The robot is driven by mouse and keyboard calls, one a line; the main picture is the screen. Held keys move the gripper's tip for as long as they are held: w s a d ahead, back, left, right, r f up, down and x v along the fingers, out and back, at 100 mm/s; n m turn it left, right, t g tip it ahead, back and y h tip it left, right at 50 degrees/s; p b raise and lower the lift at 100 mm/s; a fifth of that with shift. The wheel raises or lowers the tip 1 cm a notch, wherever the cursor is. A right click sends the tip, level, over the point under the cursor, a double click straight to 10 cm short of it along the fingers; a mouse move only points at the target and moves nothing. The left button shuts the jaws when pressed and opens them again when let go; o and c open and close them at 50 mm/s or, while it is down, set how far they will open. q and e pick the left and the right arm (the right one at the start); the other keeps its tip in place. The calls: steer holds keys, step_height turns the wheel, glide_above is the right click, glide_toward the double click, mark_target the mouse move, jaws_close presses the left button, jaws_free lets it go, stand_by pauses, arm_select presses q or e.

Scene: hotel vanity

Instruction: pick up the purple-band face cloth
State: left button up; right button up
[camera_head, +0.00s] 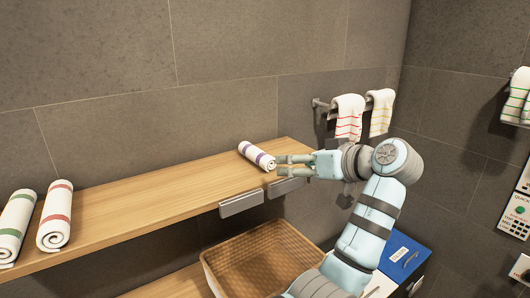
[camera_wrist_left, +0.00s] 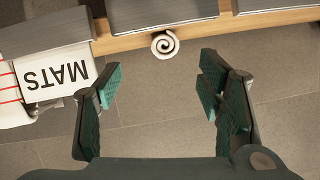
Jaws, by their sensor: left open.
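The purple-band face cloth (camera_head: 250,151) is a white roll with purple bands, lying on the wooden shelf near its right end. Its spiral end (camera_wrist_left: 165,44) shows in the left wrist view at the shelf edge, ahead of the jaws and roughly between them. My left gripper (camera_head: 280,164) is open beside the near right end of the roll, with its fingers pointing left toward it. The open, empty jaws (camera_wrist_left: 158,78) also show in the left wrist view, with a gap to the cloth. My right gripper is not in view.
The wooden shelf (camera_head: 160,194) also holds a red-band roll (camera_head: 56,217) and a green-band roll (camera_head: 15,226) at far left. Grey label holders (camera_head: 241,204) line its front edge. A wicker basket (camera_head: 225,266) stands below. Striped towels (camera_head: 348,117) hang on a wall rail behind my arm.

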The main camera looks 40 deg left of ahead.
mark_target(272, 161)
arm_select(q)
steer(key=a, duration=0.3)
steer(key=a+f+p, duration=0.1)
steer(key=a, duration=0.1)
steer(key=shift+s, duration=0.4)
steer(key=w+a, duration=0.1)
steer(key=w+a+f+p, duration=0.1)
steer(key=w+a+f, duration=0.1)
steer(key=a, duration=0.1)
steer(key=shift+w+a+f, duration=0.1)
steer(key=shift+a, duration=0.1)
steer(key=shift+s+a, duration=0.1)
steer(key=shift+s, duration=0.45)
steer(key=c, duration=0.6)
steer(key=shift+w, duration=0.2)
steer(key=c, duration=0.5)
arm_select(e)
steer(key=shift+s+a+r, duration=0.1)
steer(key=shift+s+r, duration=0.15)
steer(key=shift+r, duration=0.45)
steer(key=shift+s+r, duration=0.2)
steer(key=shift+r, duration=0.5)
